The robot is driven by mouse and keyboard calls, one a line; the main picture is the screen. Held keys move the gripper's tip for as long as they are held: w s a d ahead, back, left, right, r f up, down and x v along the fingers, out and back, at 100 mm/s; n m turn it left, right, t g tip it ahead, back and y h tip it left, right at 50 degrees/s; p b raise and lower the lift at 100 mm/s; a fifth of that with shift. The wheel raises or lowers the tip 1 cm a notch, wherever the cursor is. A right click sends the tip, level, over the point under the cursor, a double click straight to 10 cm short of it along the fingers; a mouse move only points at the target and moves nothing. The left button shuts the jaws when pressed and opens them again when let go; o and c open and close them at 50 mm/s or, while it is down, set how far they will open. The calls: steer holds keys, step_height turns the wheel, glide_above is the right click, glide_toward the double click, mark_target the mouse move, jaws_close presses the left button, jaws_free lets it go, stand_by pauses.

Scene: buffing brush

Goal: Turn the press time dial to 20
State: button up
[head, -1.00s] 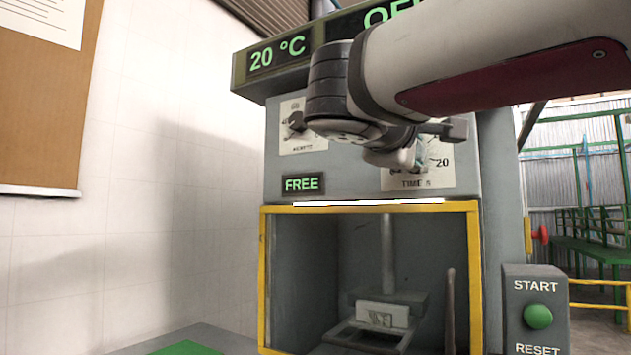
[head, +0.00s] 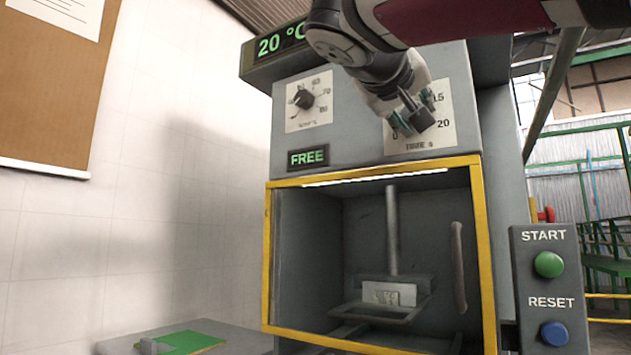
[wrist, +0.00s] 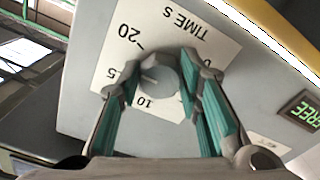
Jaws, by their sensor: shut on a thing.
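The press time dial (head: 420,118) is a dark grey knob on a white scale plate (head: 446,128) on the machine's upper front. In the wrist view the knob (wrist: 158,76) shows the plate's 20 at upper left, 15 partly hidden at left and 10 below. A faint pointer mark is on the knob's face, but the exact value is hard to read. My gripper (head: 413,112) is at the knob. Its teal-padded fingers, also in the wrist view (wrist: 162,80), are shut on opposite sides of the knob. The 0 end is partly hidden by a finger.
A temperature dial (head: 303,98) is to the left, above a FREE display (head: 308,157). The yellow-framed press door (head: 375,172) is below. A box with a green START button (head: 548,265) and blue RESET button (head: 553,333) stands at the right. A green pad (head: 185,342) lies lower left.

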steer(key=m+b, duration=0.1)
steer(key=m, duration=0.1)
steer(key=m+b, duration=0.1)
steer(key=m, duration=0.2)
steer(key=shift+w+f, duration=0.1)
steer(key=shift+f, duration=0.1)
stand_by(0.4)
steer(key=o, duration=1.1)
steer(key=shift+o, duration=0.2)
steer(key=shift+r, duration=0.1)
steer(key=v, duration=1.2)
